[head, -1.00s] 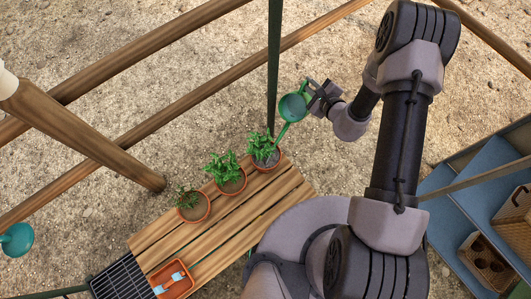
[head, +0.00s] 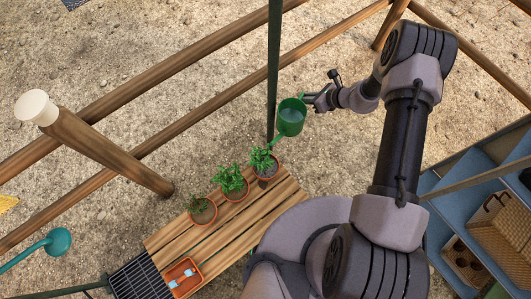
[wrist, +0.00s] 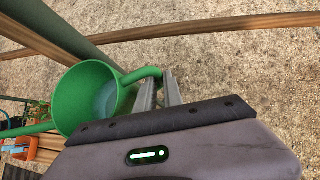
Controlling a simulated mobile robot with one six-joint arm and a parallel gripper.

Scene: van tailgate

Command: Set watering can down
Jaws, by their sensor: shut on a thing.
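The green watering can (head: 291,117) is held up in the air near the dark green post, above and beyond the far right end of the slatted wooden bench (head: 222,228). My gripper (head: 309,100) is shut on the can's handle at its right side. In the wrist view the can (wrist: 85,98) shows its open top with pale water inside, and its handle runs between the fingers of my gripper (wrist: 160,92). The can's spout points down toward the bench in the head view. Its underside is hidden.
Three potted plants stand along the bench's far edge: right (head: 264,163), middle (head: 231,183) and left (head: 202,211). An orange tray (head: 185,279) and a black grate (head: 142,277) are at its near left end. The front slats are bare. A dark green post (head: 273,70) stands close to the can.

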